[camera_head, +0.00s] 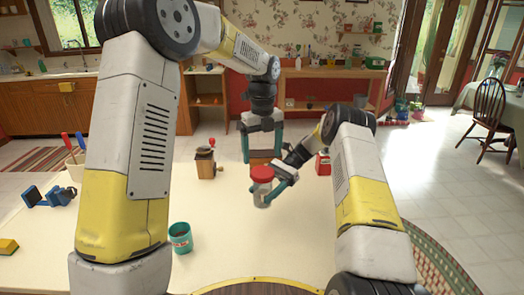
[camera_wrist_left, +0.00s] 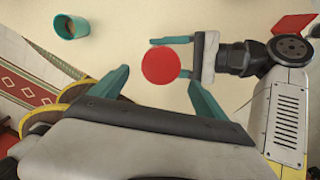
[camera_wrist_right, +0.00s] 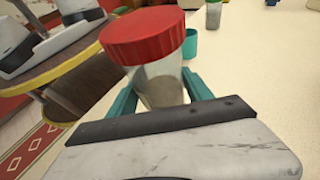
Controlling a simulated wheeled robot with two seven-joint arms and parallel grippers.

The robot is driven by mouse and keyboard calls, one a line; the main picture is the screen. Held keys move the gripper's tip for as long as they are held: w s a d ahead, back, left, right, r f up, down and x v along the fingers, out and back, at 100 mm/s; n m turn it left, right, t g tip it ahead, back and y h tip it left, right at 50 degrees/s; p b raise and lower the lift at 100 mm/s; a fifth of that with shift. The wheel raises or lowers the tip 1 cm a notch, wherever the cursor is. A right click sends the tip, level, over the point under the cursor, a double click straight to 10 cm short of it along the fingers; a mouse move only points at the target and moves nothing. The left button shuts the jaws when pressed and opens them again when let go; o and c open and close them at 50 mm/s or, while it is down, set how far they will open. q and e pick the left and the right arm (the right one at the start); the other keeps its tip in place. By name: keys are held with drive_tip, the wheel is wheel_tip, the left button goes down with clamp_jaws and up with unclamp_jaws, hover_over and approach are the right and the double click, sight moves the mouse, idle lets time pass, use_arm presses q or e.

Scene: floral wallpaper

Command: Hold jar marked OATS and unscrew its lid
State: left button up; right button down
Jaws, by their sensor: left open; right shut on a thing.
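The jar (camera_head: 263,198) is clear glass with a red lid (camera_head: 262,174), and it has pale contents in its lower part. No OATS label is readable on it. My right gripper (camera_head: 272,196) is shut on the jar's body, with the lid on top; the jar body (camera_wrist_right: 160,88) and lid (camera_wrist_right: 143,35) show large in the right wrist view. My left gripper (camera_head: 263,160) is open and points down above and behind the jar. In the left wrist view the round lid (camera_wrist_left: 161,66) lies in line with the gap between its spread fingers, not touching them.
A teal mug (camera_head: 180,240) stands on the cream table at the front. A wooden grinder (camera_head: 206,163) and a red box (camera_head: 324,164) stand behind the jar. Another jar (camera_wrist_right: 214,16) shows in the right wrist view. The table's middle is mostly clear.

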sight(262, 172)
use_arm(q)
wheel_tip(262, 172, down, 8)
drive_tip(key=shift+r, duration=0.15)
drive_tip(key=shift+c, duration=0.3)
